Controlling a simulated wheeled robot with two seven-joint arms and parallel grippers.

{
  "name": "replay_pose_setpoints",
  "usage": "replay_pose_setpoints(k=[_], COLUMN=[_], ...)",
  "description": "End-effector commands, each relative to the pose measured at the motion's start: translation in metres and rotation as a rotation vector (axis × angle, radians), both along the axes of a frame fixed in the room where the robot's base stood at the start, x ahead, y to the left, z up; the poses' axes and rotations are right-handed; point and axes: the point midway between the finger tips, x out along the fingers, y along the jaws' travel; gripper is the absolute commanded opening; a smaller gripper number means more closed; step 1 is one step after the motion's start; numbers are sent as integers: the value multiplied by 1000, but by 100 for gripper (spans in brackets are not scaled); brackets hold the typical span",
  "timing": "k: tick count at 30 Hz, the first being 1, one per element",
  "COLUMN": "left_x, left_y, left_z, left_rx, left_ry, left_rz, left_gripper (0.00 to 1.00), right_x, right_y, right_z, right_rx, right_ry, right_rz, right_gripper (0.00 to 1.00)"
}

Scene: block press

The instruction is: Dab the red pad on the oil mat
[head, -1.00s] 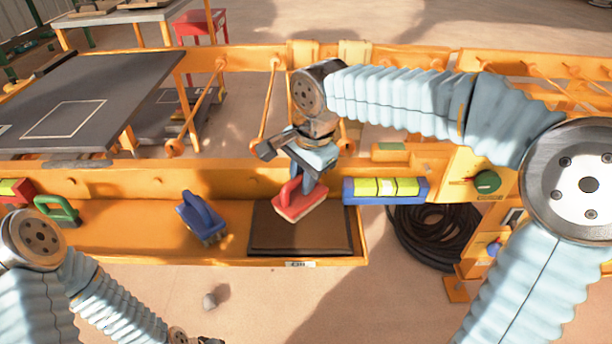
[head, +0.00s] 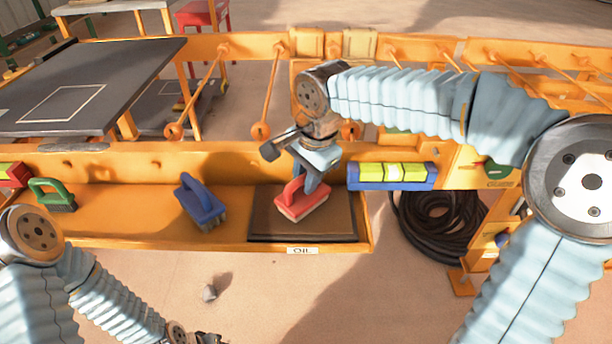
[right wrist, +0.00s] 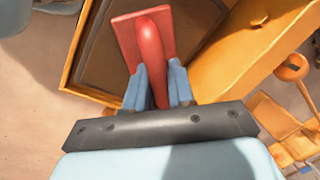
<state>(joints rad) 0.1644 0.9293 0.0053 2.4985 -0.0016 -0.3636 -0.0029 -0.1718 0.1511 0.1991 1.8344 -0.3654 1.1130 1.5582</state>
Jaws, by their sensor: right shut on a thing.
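The red pad (head: 303,203) has a pale underside and a red handle, which shows in the right wrist view (right wrist: 150,45). My right gripper (head: 308,183) is shut on that handle. The pad is over the dark oil mat (head: 268,228), which lies in the orange tray above the "OIL" label; whether it touches the mat I cannot tell. The mat also shows in the right wrist view (right wrist: 98,58). My left gripper (head: 208,339) is at the bottom edge, small and partly cut off, away from the pad and mat.
A blue-handled brush (head: 200,203) stands in the tray left of the mat, and a green-handled brush (head: 52,195) is farther left. A blue and yellow level-like block (head: 392,176) is right of the mat. A dark coil (head: 437,222) lies beyond the tray's right end.

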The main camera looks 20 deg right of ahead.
Motion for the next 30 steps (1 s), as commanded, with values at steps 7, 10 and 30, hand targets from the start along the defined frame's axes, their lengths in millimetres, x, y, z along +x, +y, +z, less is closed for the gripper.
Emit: replay_pose_setpoints(k=[7,10,30], left_x=[0,0,0], left_y=[0,0,0], left_z=[-1,-2,-8], left_rx=[0,0,0], left_ry=[0,0,0], left_rz=[0,0,0], left_gripper=[49,49,49], right_x=[0,0,0], right_y=[0,0,0], right_z=[-1,-2,-10], right_rx=[0,0,0], right_ry=[-1,-1,0], right_rz=[0,0,0], right_gripper=[0,0,0])
